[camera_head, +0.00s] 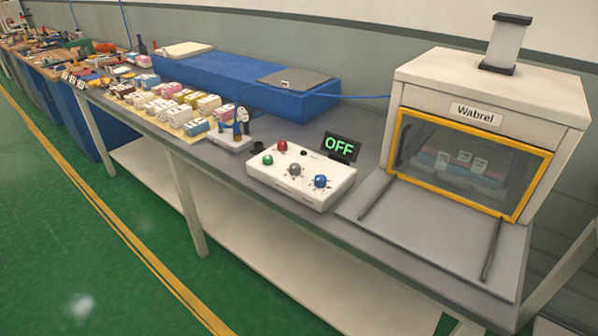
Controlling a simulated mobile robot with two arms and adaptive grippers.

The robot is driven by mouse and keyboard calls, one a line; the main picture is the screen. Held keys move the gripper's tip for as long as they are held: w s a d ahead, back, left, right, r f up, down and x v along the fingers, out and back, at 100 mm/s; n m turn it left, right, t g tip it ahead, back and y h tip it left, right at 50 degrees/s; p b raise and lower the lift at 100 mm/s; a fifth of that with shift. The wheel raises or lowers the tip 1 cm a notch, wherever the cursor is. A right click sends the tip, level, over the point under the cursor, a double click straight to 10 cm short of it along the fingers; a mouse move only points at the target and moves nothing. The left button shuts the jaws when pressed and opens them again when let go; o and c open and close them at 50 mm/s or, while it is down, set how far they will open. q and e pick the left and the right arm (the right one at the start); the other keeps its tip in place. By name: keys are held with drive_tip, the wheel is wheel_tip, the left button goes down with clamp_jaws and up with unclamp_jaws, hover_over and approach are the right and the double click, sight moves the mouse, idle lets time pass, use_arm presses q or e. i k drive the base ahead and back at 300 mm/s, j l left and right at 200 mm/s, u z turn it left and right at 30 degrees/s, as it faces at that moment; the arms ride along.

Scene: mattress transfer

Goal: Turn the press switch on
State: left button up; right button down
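A white control box (300,191) sits on the grey workbench, a little right of the picture's middle. On its top are a red button (282,146), a green button (267,160), a grey knob (295,169) and a blue knob (320,181). A small dark display (341,147) at its back right reads "OFF" in green. A white press (487,103) labelled "Wabrel" stands to the right, with a yellow-framed clear front. Which control is the press switch is not marked legibly. Neither of my grippers is in view.
The workbench (385,222) runs from left to right, with a grey plate and two rails before the press. Several small coloured boxes (166,104) lie left of the control box. A small stand with tools (231,138) is between them. A long blue case (245,85) lies behind.

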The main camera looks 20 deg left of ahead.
sight(282, 147)
drive_tip(key=i+j+u, duration=0.2)
drive_tip(key=i+j, duration=0.15)
drive_tip(key=j, duration=0.2)
drive_tip(key=i+j+u, duration=0.15)
drive_tip(key=i+j, duration=0.25)
drive_tip(key=j, duration=0.1)
